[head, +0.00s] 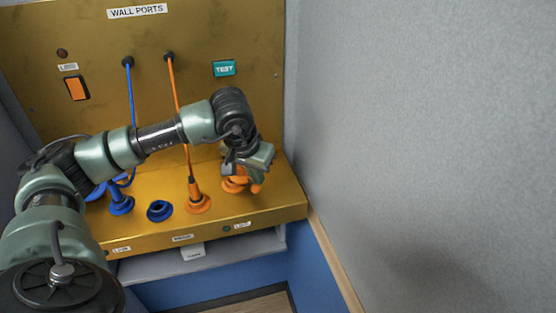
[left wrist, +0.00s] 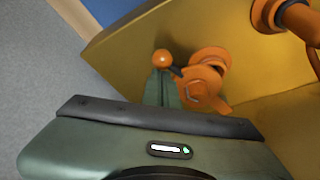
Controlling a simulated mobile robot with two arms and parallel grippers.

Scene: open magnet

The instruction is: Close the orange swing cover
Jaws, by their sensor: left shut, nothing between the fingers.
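The orange swing cover (left wrist: 200,85) shows in the left wrist view beside an orange port ring (left wrist: 211,58). An orange ball knob (left wrist: 162,58) on a dark stem joins the cover's side. My left gripper (left wrist: 161,90) is shut and empty, with its fingertips close to the knob and stem; I cannot tell whether they touch. In the head view my left gripper (head: 257,170) is above the right end of the gold ledge and partly hides the orange port and cover (head: 235,184). The cover looks tilted beside the ring; its exact angle is unclear. My right gripper is not in view.
The gold ledge (head: 270,201) also holds an orange plug with cable (head: 195,193), a blue plug (head: 121,204) and an empty blue port (head: 159,211). A gold back panel (head: 205,40) rises behind. A grey wall (head: 420,120) stands close on the right.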

